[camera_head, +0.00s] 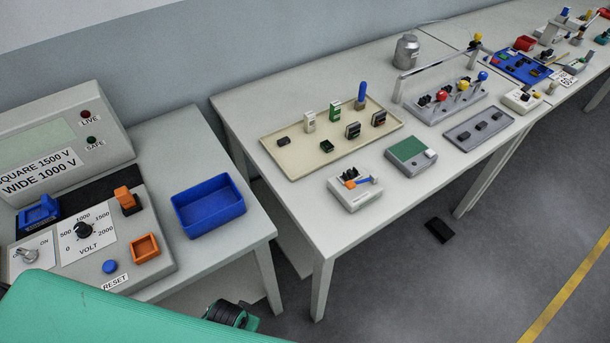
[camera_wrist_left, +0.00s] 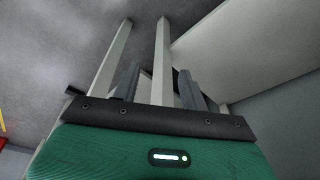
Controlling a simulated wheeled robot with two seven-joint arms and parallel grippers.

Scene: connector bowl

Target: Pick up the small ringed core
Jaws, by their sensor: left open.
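I cannot pick out a small ringed core for sure. Several small connector-like parts stand on the beige tray (camera_head: 280,165) on the middle table: a tall blue part (camera_head: 361,95), a white one (camera_head: 309,121), a green one (camera_head: 335,111), two dark ones (camera_head: 352,130) (camera_head: 379,118) and low dark and green blocks (camera_head: 283,142) (camera_head: 327,146). My left gripper (camera_wrist_left: 159,88) shows in the left wrist view, its two grey fingers apart and nothing between them. Table legs and floor lie behind it. My right gripper is not in view.
A blue open bin (camera_head: 209,207) stands at the left table's edge, beside a test console (camera_head: 85,250). A gap separates this table from the middle one (camera_head: 300,225). Small devices and a grey fixture (camera_head: 440,105) occupy the right side. A black object (camera_head: 438,230) lies on the floor.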

